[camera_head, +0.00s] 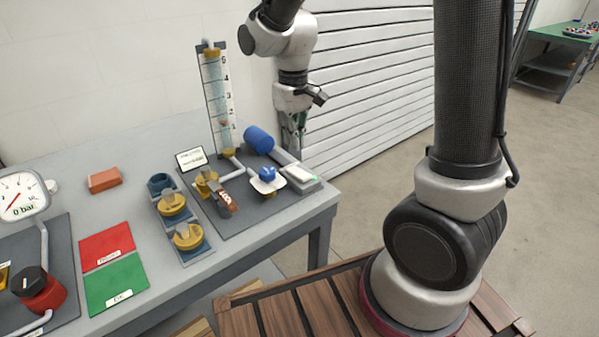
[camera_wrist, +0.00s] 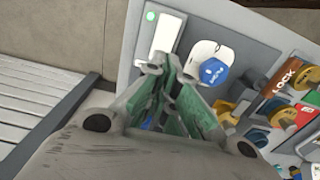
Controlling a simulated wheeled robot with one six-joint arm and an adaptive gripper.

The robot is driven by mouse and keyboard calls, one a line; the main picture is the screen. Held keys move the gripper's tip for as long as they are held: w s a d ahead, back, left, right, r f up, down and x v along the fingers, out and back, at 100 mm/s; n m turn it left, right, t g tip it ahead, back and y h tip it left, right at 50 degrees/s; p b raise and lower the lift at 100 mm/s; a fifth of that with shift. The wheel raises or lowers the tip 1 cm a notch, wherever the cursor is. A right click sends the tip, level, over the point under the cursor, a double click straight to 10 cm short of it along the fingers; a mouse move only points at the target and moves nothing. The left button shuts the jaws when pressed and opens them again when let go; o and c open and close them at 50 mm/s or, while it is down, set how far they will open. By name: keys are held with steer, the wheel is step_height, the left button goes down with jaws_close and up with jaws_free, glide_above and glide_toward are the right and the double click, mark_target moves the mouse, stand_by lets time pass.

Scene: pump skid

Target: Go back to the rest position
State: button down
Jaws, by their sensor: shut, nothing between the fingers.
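My gripper (camera_head: 293,136) hangs at the back right of the bench in the head view, fingers pointing down, near the blue motor and the switch box. In the wrist view my gripper (camera_wrist: 177,78) has its green-lined fingers together with nothing held. Below it lie a pale switch box with a green light (camera_wrist: 163,35) and a blue knob on a white plate (camera_wrist: 213,70). The blue knob (camera_head: 268,177) also shows in the head view, at the right part of the skid. The exact gap between fingertips and box cannot be told.
A tall flow tube (camera_head: 218,100) stands left of my gripper. A blue motor (camera_head: 258,140), yellow valve parts (camera_head: 172,203) and a red lock tag (camera_head: 226,200) are on the bench. A gauge (camera_head: 20,197) stands at the far left.

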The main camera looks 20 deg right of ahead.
steer(key=shift+g, duration=0.5)
steer(key=s, duration=0.1)
steer(key=s+d, duration=0.2)
steer(key=s, duration=0.1)
steer(key=shift+r, duration=0.15)
steer(key=s+d+r+m+t, duration=0.3)
steer(key=s+d+r+t, duration=0.2)
steer(key=s+d+r, duration=0.7)
steer(key=s, duration=0.3)
steer(key=shift+d+r+m, duration=0.3)
steer(key=shift+d+r, duration=0.1)
